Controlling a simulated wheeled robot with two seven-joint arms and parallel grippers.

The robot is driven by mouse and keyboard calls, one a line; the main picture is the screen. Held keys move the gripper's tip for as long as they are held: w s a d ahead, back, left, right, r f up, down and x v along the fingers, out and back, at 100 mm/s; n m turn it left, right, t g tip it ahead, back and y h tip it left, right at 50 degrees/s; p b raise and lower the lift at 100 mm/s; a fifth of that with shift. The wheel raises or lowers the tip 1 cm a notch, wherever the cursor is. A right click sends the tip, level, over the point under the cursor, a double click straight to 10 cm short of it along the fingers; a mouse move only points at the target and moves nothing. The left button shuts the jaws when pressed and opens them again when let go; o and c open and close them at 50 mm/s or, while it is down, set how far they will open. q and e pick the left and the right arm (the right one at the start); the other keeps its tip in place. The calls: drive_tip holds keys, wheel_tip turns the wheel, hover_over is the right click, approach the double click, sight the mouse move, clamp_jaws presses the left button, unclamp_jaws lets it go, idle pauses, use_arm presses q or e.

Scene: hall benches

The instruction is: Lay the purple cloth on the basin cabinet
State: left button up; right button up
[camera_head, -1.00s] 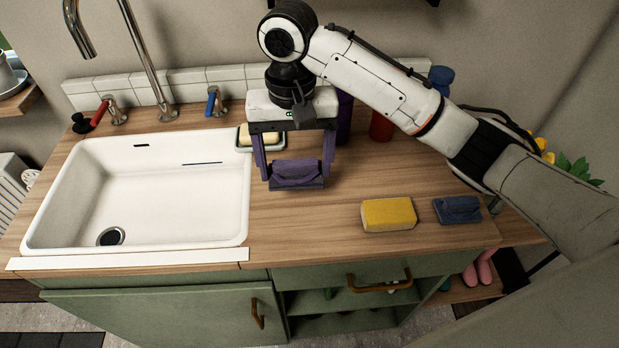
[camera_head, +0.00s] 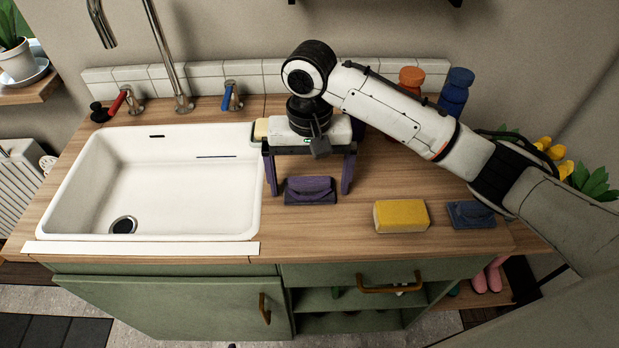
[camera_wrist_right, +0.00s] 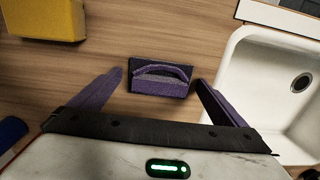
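The purple cloth (camera_head: 310,190), a small folded piece with a raised fold on top, lies on the wooden top of the basin cabinet (camera_head: 330,232), just right of the basin. It also shows in the right wrist view (camera_wrist_right: 160,79), beyond the fingertips. My right gripper (camera_head: 309,191) is open, with its purple fingers wide apart on either side of the cloth. In the right wrist view (camera_wrist_right: 160,80) there are gaps between the fingers and the cloth, and nothing is held. My left gripper is not in view.
A yellow sponge (camera_head: 401,216) and a dark blue folded cloth (camera_head: 471,214) lie to the right on the worktop. The white basin (camera_head: 150,232) is at the left. Orange (camera_head: 412,78) and blue (camera_head: 456,90) bottles stand behind my right arm. Bare wood lies in front of the purple cloth.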

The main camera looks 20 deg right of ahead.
sight(309, 181)
drive_tip(key=shift+r, duration=0.35)
wheel_tip(309, 181, up, 12)
drive_tip(key=p, duration=0.2)
drive_tip(key=shift+f, duration=0.15)
idle(0.4)
